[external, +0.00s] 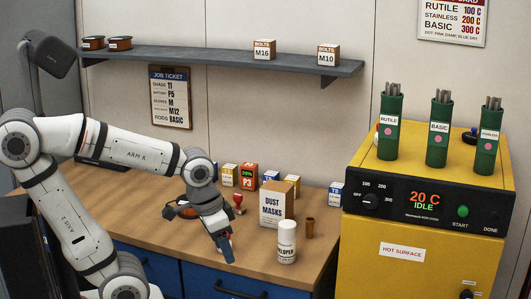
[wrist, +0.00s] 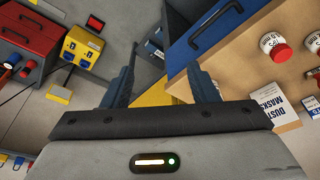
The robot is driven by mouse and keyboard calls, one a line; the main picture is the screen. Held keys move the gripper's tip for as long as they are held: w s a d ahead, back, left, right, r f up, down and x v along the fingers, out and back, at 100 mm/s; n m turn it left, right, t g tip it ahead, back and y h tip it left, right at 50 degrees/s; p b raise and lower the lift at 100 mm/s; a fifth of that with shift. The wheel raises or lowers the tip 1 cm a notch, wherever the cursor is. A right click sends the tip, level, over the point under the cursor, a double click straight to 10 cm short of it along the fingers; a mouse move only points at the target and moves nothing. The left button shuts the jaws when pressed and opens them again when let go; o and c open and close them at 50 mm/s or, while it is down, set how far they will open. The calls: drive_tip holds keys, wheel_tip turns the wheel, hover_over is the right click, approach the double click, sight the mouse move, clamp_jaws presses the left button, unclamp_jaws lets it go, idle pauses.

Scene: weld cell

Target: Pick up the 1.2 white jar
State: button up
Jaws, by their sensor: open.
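In the wrist view, a small white jar with a red part (wrist: 272,44) stands on the wooden bench at upper right. A second white jar (wrist: 315,42) is cut off at the right edge. Their markings are too small to read surely, so I cannot tell which is the 1.2 jar. My gripper (wrist: 160,88) is open and empty, with both jars right of its fingers. In the external view my gripper (external: 228,252) points down by the bench's front edge. A small white and red item shows partly behind it; I cannot tell which jar it is.
A Dust Masks box (external: 276,205), a white developer can (external: 286,243) and a brown cup (external: 310,228) stand right of my gripper. A red stamp (external: 238,204) and small boxes (external: 248,176) are behind. Blue drawers (external: 215,284) lie below; the yellow oven (external: 415,265) stands right.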

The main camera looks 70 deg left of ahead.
drive_tip(key=shift+o, duration=0.5)
drive_tip(key=shift+o, duration=0.6)
drive_tip(key=w+a+g, duration=0.1)
drive_tip(key=w+a, duration=0.6)
drive_tip(key=a, duration=0.2)
drive_tip(key=shift+n+g, duration=0.5)
drive_tip(key=shift+g, duration=0.4)
drive_tip(key=a+f, duration=0.2)
drive_tip(key=a, duration=0.7)
drive_tip(key=a+f, duration=0.2)
drive_tip(key=a, duration=0.6)
drive_tip(key=a+f, duration=0.2)
drive_tip(key=a, duration=0.7)
drive_tip(key=shift+w+a+f+p, duration=0.1)
drive_tip(key=shift+a+f+p, duration=0.05)
drive_tip(key=shift+a+p, duration=0.25)
drive_tip(key=shift+f, duration=0.4)
drive_tip(key=f, duration=0.4)
drive_tip(key=f+p, duration=0.1)
drive_tip(key=f, duration=0.2)
drive_tip(key=shift+w+d, duration=0.25)
drive_tip(key=shift+w, duration=0.05)
drive_tip(key=shift+r, duration=0.1)
